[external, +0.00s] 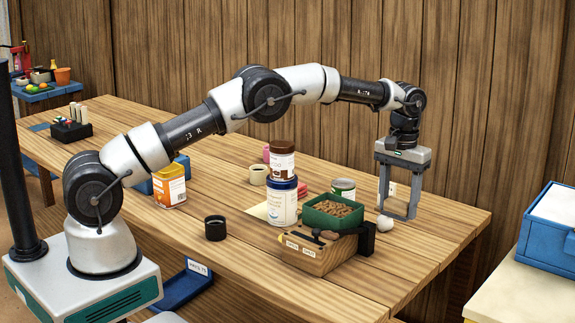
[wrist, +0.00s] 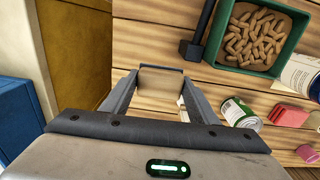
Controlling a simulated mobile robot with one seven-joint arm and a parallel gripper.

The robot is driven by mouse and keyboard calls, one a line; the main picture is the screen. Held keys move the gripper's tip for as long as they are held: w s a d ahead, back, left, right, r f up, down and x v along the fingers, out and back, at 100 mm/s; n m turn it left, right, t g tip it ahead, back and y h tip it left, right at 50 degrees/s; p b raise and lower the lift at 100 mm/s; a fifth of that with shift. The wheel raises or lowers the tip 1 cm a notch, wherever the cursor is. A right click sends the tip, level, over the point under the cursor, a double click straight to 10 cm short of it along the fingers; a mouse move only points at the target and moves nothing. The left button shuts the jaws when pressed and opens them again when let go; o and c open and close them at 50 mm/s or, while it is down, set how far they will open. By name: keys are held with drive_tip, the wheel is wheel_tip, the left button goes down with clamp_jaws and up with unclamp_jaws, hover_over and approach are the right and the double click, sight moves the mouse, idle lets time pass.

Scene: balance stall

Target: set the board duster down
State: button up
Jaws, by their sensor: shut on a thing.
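My gripper (external: 399,214) hangs pointing down over the right end of the wooden table. Its two fingers are shut on a tan block with a dark edge, which looks like the board duster (wrist: 160,84). In the wrist view the block lies between the fingertips of my gripper (wrist: 160,88). In the external view the block is hard to make out between the fingers. I cannot tell whether it touches the table (external: 440,222) or is just above it.
A green-labelled can (external: 343,188) stands left. The table's right end is mostly bare.

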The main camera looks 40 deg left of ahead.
sight(396, 256)
drive_tip(key=shift+s+d+f, duration=0.15)
drive_tip(key=shift+d+f, duration=0.2)
drive_tip(key=shift+d, duration=0.1)
wheel_tip(396, 256, down, 10)
drive_tip(key=shift+r+b, duration=0.1)
drive_tip(key=shift+b, duration=0.3)
drive_tip(key=shift+f, duration=0.2)
drive_tip(key=o, duration=1.1)
drive_tip(key=shift+c, duration=0.2)
drive_tip(key=shift+r, duration=0.1)
